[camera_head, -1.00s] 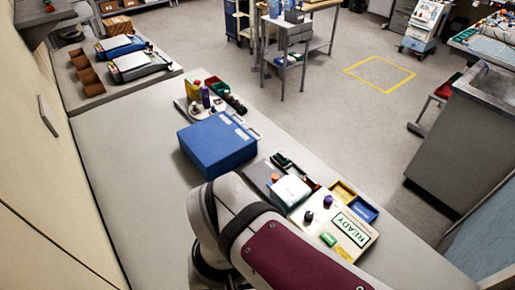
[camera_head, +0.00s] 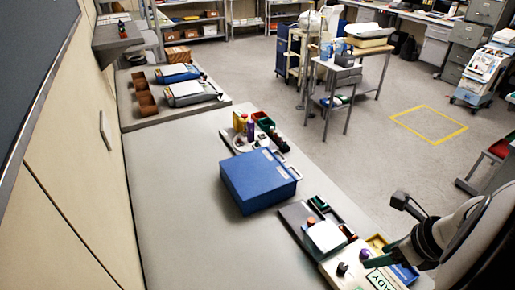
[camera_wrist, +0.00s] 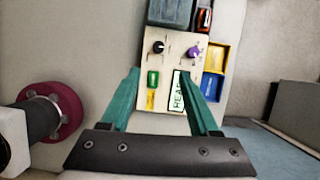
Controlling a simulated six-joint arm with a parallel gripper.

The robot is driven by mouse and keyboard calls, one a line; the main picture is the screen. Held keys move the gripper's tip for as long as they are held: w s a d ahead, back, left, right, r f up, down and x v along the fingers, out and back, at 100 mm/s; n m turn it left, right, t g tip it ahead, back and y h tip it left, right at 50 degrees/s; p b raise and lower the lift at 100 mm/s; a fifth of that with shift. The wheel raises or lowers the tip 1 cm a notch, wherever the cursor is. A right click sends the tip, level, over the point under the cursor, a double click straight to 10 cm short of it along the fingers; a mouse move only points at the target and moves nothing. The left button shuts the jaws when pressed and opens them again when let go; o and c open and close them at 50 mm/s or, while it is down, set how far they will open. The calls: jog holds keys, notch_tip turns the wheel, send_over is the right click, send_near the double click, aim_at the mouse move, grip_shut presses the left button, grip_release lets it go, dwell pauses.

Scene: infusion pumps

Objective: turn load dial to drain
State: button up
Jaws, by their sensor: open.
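A cream pump panel (camera_head: 331,272) sits at the bench's near end, cut off by the lower frame edge; it also shows in the wrist view (camera_wrist: 169,57). It carries a black knob (camera_wrist: 158,47), a purple knob (camera_wrist: 193,53), a green button (camera_wrist: 153,79) and a display reading READY (camera_wrist: 177,93). Small print beside the knobs is too blurred to tell which is the load dial. My gripper (camera_wrist: 160,72) is open and empty, its teal fingers apart. In the wrist view its fingertips appear below the two knobs, touching neither; one finger partly covers the display.
Yellow (camera_wrist: 216,57) and blue (camera_wrist: 212,87) bins adjoin the panel's right side. A white-topped device (camera_head: 326,236) stands behind it. A blue box (camera_head: 259,181) sits farther back on the bench (camera_head: 180,215). The bench is bare to the left.

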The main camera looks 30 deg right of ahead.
aim_at(344, 266)
jog(key=x, duration=1.5)
jog(key=shift+a, duration=0.15)
grip_shut()
